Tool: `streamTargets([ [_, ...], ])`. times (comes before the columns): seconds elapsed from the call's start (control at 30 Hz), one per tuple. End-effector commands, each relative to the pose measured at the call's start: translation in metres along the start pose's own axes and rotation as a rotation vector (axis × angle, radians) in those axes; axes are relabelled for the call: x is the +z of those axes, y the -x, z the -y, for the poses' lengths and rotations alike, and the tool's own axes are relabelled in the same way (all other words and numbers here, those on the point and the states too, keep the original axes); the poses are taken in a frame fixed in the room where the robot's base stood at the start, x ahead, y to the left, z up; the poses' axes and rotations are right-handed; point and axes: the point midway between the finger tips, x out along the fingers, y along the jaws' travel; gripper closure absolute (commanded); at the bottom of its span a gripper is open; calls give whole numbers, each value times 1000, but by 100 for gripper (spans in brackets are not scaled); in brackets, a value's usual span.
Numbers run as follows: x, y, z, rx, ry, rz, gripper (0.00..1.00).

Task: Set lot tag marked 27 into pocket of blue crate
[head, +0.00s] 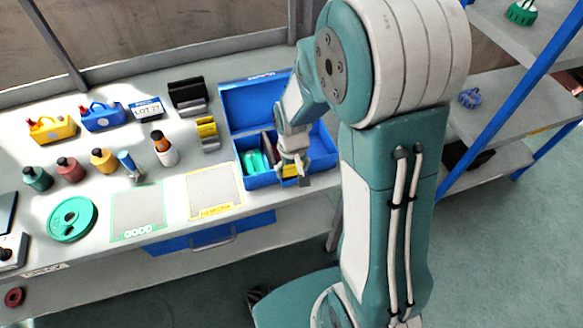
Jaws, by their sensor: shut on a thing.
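The blue crate (256,181) stands open at the right end of the bench, its lid raised at the back. Green and dark red pieces sit in its left part. My gripper (292,163) is low over the right front part of the crate, shut on a small yellow thing (290,170). I cannot read any mark on this thing, nor tell whether it touches the crate; the fingers partly hide it. A blue-and-white block reading LOT 27 (147,109) stands on the bench at the back, away from my gripper. The crate's pocket is not clearly visible.
Several coloured bottles and a green reel (72,219) are farther left. Two marked mats, green (138,212) and yellow (214,190), lie empty. Shelves stand right.

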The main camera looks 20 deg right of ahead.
Motion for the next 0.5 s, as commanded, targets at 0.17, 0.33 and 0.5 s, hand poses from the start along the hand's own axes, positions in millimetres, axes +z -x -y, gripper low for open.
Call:
streamTargets([
  [0.17, 3, -3, -1, 1, 1, 11, 65],
  [0.33, 4, -7, -3, 1, 0, 12, 61],
  [0.5, 4, -11, -6, 1, 0, 11, 58],
])
